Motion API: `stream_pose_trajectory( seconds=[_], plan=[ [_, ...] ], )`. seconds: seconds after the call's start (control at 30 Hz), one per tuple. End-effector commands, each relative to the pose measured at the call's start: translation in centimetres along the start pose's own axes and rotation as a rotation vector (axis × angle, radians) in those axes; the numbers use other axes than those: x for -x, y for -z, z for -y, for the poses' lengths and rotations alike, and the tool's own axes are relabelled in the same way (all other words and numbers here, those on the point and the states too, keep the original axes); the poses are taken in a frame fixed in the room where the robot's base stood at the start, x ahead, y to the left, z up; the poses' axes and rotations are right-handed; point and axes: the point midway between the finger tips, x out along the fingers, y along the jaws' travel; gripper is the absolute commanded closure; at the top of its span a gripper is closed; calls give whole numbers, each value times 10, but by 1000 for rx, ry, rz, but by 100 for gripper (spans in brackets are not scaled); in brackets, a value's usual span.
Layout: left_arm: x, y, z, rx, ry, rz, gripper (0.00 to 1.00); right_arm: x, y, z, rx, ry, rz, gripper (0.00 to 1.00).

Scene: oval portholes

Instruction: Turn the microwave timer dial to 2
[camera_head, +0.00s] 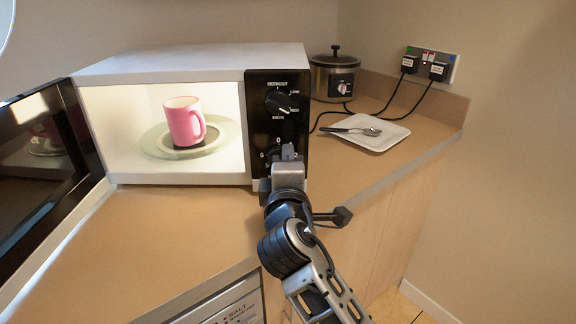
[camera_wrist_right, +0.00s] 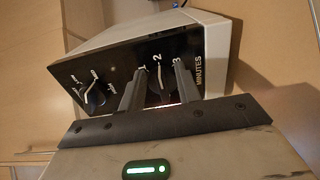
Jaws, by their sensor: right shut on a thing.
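The white microwave (camera_head: 190,60) stands on the counter with its door open. Its black control panel (camera_head: 295,120) is on the right side. My right gripper (camera_head: 288,153) is at the lower part of this panel and covers most of the timer dial. In the wrist view, the fingers of my right gripper (camera_wrist_right: 157,90) are shut on the timer dial (camera_wrist_right: 157,98), one on each side. The printed 1, 2 and 3 and the word MINUTES show around it. My left gripper is not in view.
The power dial (camera_head: 279,102) is above the timer. A pink mug (camera_head: 182,122) stands on a plate inside the microwave. The open door (camera_head: 45,180) fills the left. The front counter is clear.

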Motion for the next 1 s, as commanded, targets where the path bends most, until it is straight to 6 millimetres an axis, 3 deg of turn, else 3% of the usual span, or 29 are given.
stream_pose_trajectory(
  seconds=[0.27, 0.3, 0.37, 0.4, 0.87, 1.0],
  plan=[
    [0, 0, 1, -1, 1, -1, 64, 0, 1, 2, 0, 4, -2, 90],
    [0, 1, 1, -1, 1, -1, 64, 0, 1, 2, 0, 5, -2, 64],
    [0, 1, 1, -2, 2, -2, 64, 0, 1, 2, 0, 4, -2, 48],
    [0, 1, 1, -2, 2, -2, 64, 0, 1, 2, 0, 4, -2, 46],
    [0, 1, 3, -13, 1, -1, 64, 0, 0, 0, 4, 1, 0, 46],
    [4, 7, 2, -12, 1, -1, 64, 0, 0, -4, 88, -1, 0, 46]
  ],
)
